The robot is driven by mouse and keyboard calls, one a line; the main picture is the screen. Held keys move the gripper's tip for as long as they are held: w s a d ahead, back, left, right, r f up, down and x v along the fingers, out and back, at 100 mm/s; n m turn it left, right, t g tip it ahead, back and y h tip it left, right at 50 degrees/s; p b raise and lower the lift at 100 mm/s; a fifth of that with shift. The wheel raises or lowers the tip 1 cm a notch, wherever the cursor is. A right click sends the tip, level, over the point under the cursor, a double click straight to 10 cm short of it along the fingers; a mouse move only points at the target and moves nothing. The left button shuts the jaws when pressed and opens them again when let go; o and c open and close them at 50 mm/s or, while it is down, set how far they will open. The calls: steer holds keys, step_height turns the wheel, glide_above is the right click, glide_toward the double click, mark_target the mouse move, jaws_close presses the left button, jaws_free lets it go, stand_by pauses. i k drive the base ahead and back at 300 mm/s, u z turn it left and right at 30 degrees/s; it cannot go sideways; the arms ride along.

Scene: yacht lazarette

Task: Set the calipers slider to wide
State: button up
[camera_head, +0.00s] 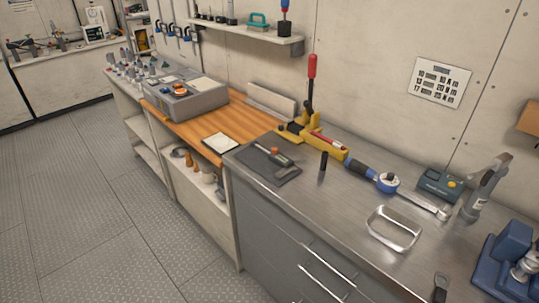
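I cannot pick out the calipers or their slider with certainty. A long tool with a blue grip, a round blue-and-white part and a bare metal shaft (415,202) lies on the steel worktop (340,207). A small dark tool with a red-orange end (280,158) lies on a dark mat (257,165) at the worktop's left end. Either is too small to identify surely. My gripper is not in view.
A yellow tool with an upright red handle (312,85) stands behind the mat. The floor (85,215) at left is clear.

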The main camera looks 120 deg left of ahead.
mark_target(282, 161)
steer(key=u, duration=4.25)
steer(key=i, duration=1.35)
steer(key=z, duration=0.5)
